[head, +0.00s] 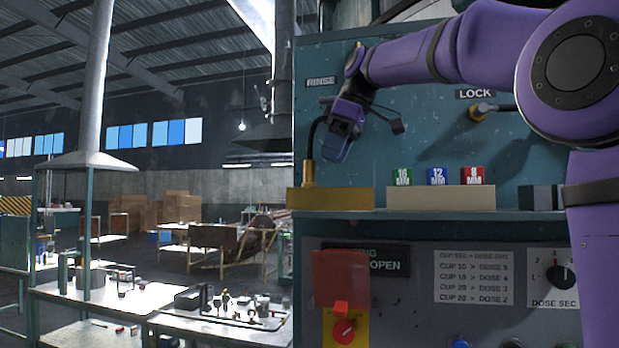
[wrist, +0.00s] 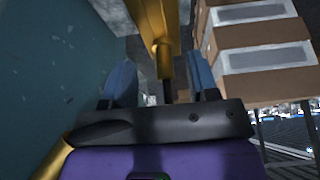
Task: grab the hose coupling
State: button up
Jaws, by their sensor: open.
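The hose coupling (head: 309,173) is a brass fitting standing upright on a gold block (head: 345,197) at the left end of the shelf, with a black hose rising from its top. In the wrist view the brass coupling (wrist: 163,58) shows ahead, with the dark hose below it in the picture, between the two blue fingers. My gripper (head: 338,150) is open, pointing down just right of and above the coupling in the head view. In the wrist view my gripper (wrist: 163,80) has a finger on each side, and nothing is clamped. Whether a finger touches the hose is unclear.
A pale block (head: 440,199) with green, blue and red size tags stands to the right on the shelf. A brass LOCK fitting (head: 482,112) projects from the teal back panel (head: 420,135). The control panel (head: 450,300) is below. Cardboard boxes (wrist: 258,50) appear beyond the shelf.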

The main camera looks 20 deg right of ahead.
aim_at(311, 162)
jog(key=shift+w+a, duration=0.35)
jog(key=shift+a, duration=0.15)
jog(key=shift+w+a, duration=0.95)
jog(key=shift+a, duration=0.3)
jog(key=shift+x, duration=1.1)
jog(key=shift+f, duration=0.4)
grip_shut()
